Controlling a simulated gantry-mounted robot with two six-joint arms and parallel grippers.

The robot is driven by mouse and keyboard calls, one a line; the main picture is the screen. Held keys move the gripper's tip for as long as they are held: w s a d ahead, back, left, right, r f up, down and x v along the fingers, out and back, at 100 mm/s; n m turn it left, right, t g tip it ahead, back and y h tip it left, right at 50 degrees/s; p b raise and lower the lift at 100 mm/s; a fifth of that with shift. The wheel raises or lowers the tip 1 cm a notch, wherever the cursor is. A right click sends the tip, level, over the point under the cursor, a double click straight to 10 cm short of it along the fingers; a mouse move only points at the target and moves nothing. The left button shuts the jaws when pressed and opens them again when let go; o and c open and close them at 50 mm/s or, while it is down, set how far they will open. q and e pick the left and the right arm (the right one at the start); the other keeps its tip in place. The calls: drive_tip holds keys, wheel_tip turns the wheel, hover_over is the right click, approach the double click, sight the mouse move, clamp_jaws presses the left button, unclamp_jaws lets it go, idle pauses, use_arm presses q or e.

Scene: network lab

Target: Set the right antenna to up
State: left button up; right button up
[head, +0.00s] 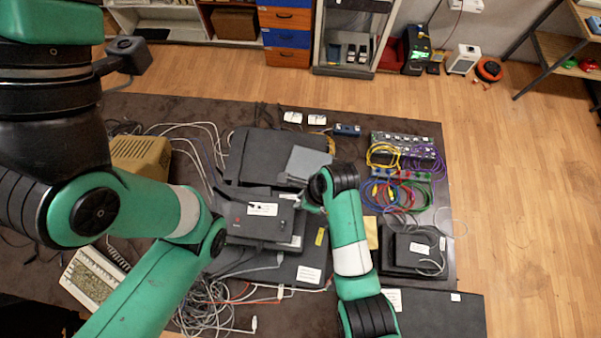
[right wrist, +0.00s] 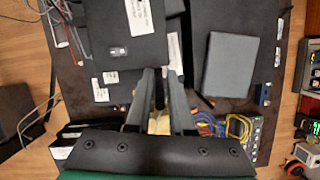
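The black router-like box (head: 245,228) sits on the dark mat, with a white label and a small red light. In the right wrist view a flat black box with a white label (right wrist: 118,28) lies just beyond my fingers; it looks like the same one. A slim dark stick (right wrist: 159,90), which looks like the right antenna, stands between my right gripper's fingers (right wrist: 161,80). I cannot tell if both fingers touch it. In the head view my right gripper (head: 309,201) is at the box's right edge, its tips small and partly hidden. My left gripper does not show.
A grey flat box (head: 304,163) lies behind the gripper on a black device (head: 262,155). Coiled coloured cables (head: 400,190) lie at the right, beside a small black box (head: 415,252). Loose cables (head: 215,305) lie in front. My left arm crosses the left side.

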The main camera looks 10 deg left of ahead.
drive_tip(key=shift+o, duration=1.4)
drive_tip(key=shift+r, duration=0.1)
drive_tip(key=p+v, duration=0.4)
drive_tip(key=v, duration=0.7)
drive_tip(key=shift+r+p, duration=0.2)
drive_tip(key=shift+p, duration=0.15)
